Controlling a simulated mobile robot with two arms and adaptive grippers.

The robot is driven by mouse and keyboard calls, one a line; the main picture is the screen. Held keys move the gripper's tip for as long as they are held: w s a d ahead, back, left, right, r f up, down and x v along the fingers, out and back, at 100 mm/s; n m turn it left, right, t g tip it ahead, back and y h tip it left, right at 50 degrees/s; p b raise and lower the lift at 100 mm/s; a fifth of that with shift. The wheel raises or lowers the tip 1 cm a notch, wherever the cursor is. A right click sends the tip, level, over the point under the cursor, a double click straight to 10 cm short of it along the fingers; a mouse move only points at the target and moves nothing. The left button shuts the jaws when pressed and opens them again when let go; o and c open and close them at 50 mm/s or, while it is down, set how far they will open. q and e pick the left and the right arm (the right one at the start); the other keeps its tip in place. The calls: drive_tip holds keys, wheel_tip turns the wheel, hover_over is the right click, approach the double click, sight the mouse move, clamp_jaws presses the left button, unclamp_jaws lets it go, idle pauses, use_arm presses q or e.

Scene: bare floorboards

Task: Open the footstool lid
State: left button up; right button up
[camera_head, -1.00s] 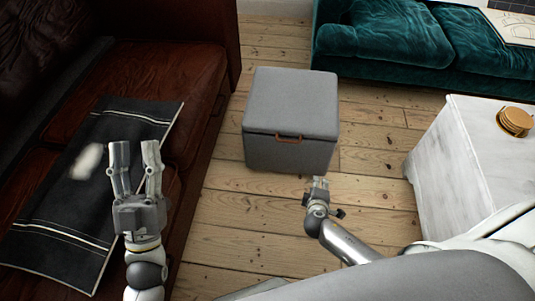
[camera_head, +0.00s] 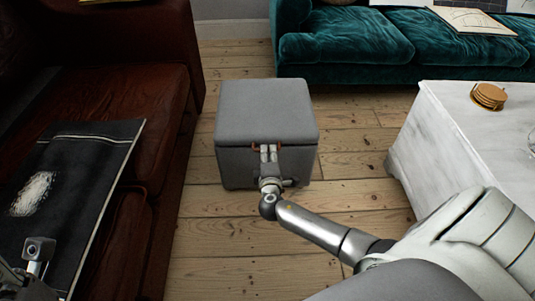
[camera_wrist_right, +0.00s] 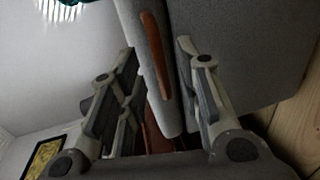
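The grey fabric footstool (camera_head: 262,108) stands on the floor with its lid down. A brown handle strap (camera_head: 256,148) is on the lid's front edge; it also shows in the right wrist view (camera_wrist_right: 155,50). My right gripper (camera_head: 268,150) is at the stool's front, at the handle. In the right wrist view its fingers (camera_wrist_right: 157,50) are apart, one on each side of the lid edge and strap; I cannot tell whether they touch. Part of my left gripper (camera_head: 36,252) shows at the lower left, its fingers not clear.
A teal sofa (camera_head: 345,45) stands behind. A white marbled table (camera_head: 450,135) with brown coasters (camera_head: 489,96) is on the right. Floorboards around the stool are clear.

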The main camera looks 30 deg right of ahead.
sight(268, 150)
drive_tip(key=shift+b+x, duration=0.45)
drive_tip(key=shift+x, duration=1.35)
clamp_jaws()
